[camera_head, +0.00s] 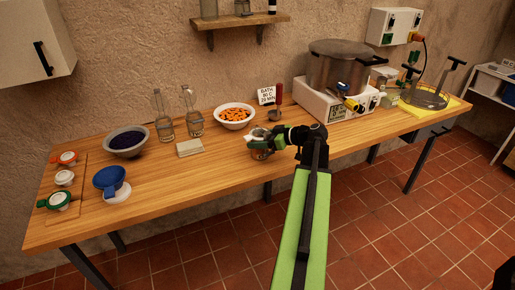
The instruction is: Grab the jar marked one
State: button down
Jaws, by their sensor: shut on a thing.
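My gripper (262,139) is at the front part of the wooden table, right of the middle of its top. It is shut on a small glass jar (259,153), with something orange-brown showing low in it. My gripper and arm hide much of this jar. Its base is at or close to the table top; I cannot tell whether it touches. No number can be read on it from here.
A bowl of orange pieces (235,115) stands just behind my gripper. Two glass bottles (193,118) and a dark-filled bowl (127,142) stand left. A large pot (338,68) sits on a white heater at right. The table's (215,178) front middle is clear.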

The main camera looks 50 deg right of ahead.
aim_at(258, 129)
jog(key=shift+r, duration=0.15)
notch_tip(258, 129, up, 4)
jog(key=p, duration=0.4)
jog(key=shift+r, duration=0.1)
jog(key=w+d+r+p+v, duration=0.1)
jog(key=p+v, duration=0.6)
jog(key=v, duration=0.6)
jog(key=shift+d+r, duration=0.25)
jog(key=shift+d, duration=0.05)
